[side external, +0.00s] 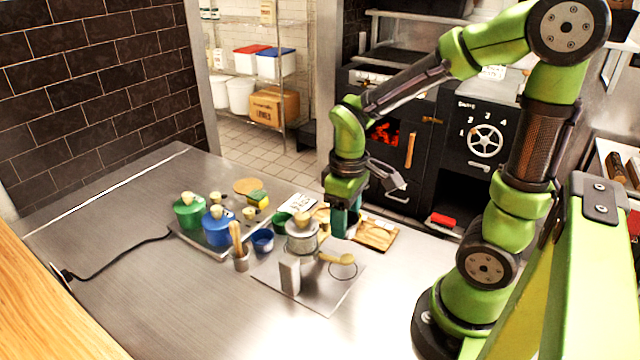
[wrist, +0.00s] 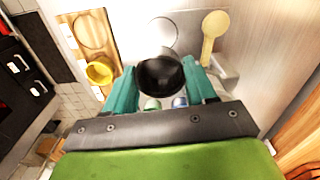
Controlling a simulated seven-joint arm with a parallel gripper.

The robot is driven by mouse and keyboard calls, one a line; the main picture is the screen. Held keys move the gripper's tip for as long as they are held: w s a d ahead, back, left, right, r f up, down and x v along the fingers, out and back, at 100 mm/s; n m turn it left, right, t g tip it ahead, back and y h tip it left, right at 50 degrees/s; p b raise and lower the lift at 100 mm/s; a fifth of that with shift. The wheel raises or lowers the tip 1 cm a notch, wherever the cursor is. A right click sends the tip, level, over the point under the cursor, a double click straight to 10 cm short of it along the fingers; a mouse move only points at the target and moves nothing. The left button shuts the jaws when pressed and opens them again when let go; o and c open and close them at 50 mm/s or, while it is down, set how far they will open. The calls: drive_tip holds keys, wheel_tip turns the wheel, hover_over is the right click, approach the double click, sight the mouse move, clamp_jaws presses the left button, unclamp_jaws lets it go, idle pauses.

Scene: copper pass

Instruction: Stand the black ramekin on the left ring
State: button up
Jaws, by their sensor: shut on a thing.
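The black ramekin (wrist: 160,76) is between the teal fingers of my gripper (wrist: 161,92) in the wrist view, and the fingers are shut on it. In the side view my gripper (side external: 345,220) points down over the work area, by the lidded pot, and its fingers hide most of the ramekin. A thin ring outline (side external: 343,271) lies on the grey mat (side external: 318,300) near its right side. In the wrist view a ring (wrist: 162,32) shows just beyond the ramekin, apart from it. I cannot make out a second ring on the mat.
A lidded pot (side external: 301,241), a pale upright block (side external: 290,277) and a wooden spoon (side external: 338,259) crowd the mat. In the wrist view the spoon (wrist: 212,36) lies right of the ring; a yellow cup (wrist: 100,72) is left. A tray with green and blue pots (side external: 218,228) stands left.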

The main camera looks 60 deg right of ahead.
drive_tip(key=shift+s+a+f+m, duration=0.1)
drive_tip(key=shift+a+f+m, duration=0.05)
drive_tip(key=shift+m, duration=0.15)
wheel_tip(320, 180, down, 10)
drive_tip(key=shift+r, duration=0.1)
idle(0.3)
drive_tip(key=o, duration=0.8)
drive_tip(key=shift+f, duration=0.2)
drive_tip(key=shift+c, duration=0.2)
wheel_tip(320, 180, up, 12)
drive_tip(key=shift+r, duration=0.15)
drive_tip(key=s+a+r+m+t+y, duration=0.2)
drive_tip(key=a+r+m+t, duration=0.2)
drive_tip(key=r+t, duration=0.3)
wheel_tip(320, 180, up, 4)
drive_tip(key=shift+a+f, duration=0.25)
drive_tip(key=shift+a, duration=0.6)
